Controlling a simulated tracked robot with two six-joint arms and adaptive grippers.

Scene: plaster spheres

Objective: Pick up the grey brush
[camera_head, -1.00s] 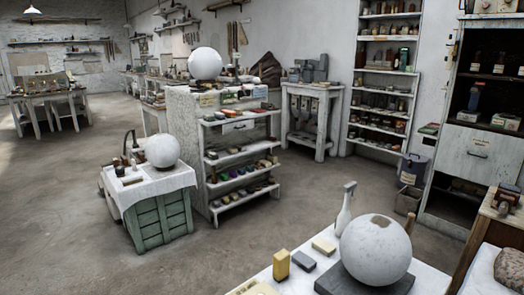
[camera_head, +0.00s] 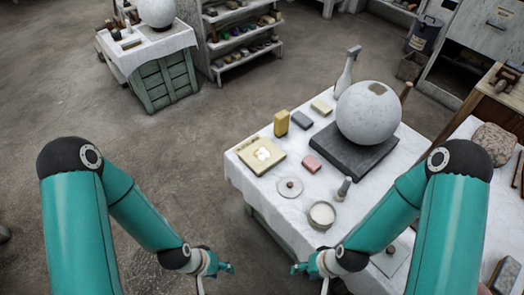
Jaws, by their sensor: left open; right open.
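A small grey upright object with a dark lower part, perhaps the grey brush (camera_head: 344,188), stands on the white-covered table (camera_head: 262,199) between the pink block and my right arm; it is too small to be sure. My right gripper (camera_head: 308,277) is open and empty, low in the picture at the table's near edge, below and left of that object. My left gripper (camera_head: 217,275) is open and empty over the floor, left of the table.
A white sphere (camera_head: 368,113) rests on a dark slab (camera_head: 350,156) at the table's back. Floor to the left is clear.

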